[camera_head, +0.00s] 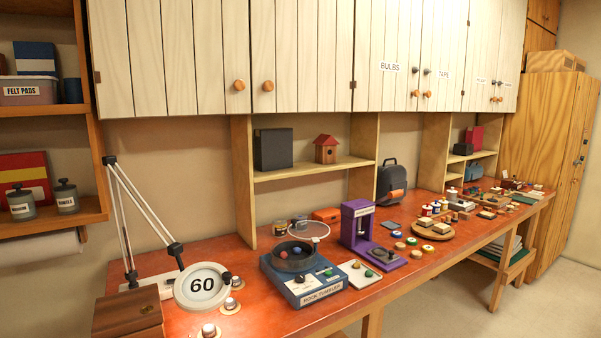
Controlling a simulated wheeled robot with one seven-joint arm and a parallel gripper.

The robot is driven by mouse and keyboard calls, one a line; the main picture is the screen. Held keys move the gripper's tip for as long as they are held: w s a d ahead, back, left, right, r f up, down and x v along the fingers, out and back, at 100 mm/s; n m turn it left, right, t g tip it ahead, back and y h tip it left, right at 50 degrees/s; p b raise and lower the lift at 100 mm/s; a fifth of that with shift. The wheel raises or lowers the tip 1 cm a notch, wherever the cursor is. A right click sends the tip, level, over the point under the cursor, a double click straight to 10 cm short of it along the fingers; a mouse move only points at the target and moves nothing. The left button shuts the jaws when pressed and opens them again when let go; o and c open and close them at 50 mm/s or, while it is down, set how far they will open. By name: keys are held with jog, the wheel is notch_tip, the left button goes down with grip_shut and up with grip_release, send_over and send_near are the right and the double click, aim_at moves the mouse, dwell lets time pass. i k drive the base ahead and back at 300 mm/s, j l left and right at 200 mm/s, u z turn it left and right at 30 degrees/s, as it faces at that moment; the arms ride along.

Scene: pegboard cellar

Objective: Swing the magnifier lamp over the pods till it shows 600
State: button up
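The magnifier lamp has a round white head (178,291) on a jointed white and black arm (150,210). The number 60 reads in its lens. The head hangs low over the left end of the red-brown bench and is tilted toward me. Several small pods with silvery tops on pale round bases are by the head: one pod (230,304) at its lower right, another (237,283) at its right, and one (208,330) nearer the front edge. Whether others are behind the head I cannot tell. My gripper is not in view.
A wooden box (128,313) stands left of the lamp head. A blue rock tumbler (305,284) and a purple machine (362,232) stand to the right. Wall cabinets (310,55) hang above the bench. The floor (440,305) at the right front looks clear.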

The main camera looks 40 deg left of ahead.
aim_at(200, 288)
jog(key=u, duration=2)
